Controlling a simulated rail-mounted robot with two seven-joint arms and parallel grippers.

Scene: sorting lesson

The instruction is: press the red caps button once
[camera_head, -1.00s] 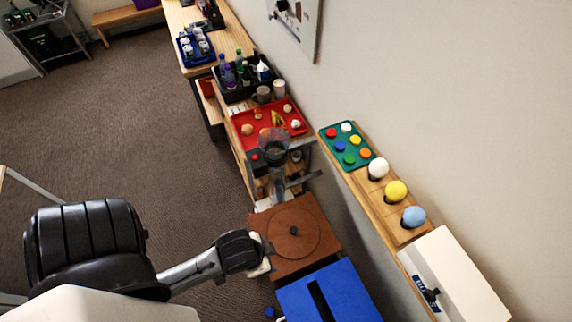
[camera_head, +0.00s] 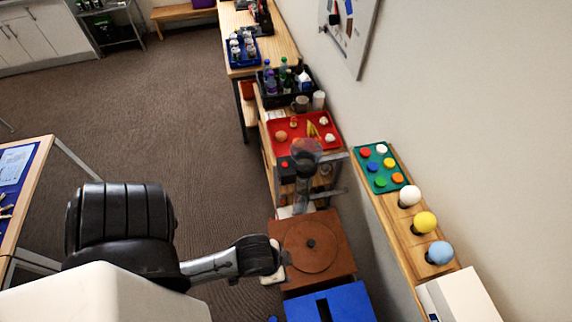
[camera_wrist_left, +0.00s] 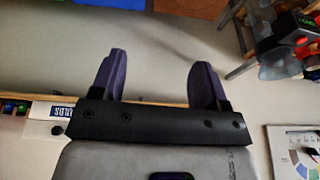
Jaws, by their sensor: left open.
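A green board (camera_head: 372,181) lies on the wooden wall shelf at the right in the head view. It carries several round coloured caps, with a red one (camera_head: 366,152) at its far left corner. A separate small red button (camera_head: 284,164) shows on a black box beside the red tray. I cannot tell from the labels which is the red caps button. My left gripper (camera_head: 284,260) is low beside the brown turntable box, well apart from both. In the left wrist view its two dark fingers (camera_wrist_left: 158,82) are spread with nothing between them. My right gripper is not in view.
The brown turntable box (camera_head: 338,252) and a blue slotted box (camera_head: 352,298) stand near my left gripper. White, yellow (camera_head: 425,221) and blue balls sit along the shelf. A red tray (camera_head: 331,141) and a black crate (camera_head: 268,97) stand farther off. Open floor lies left.

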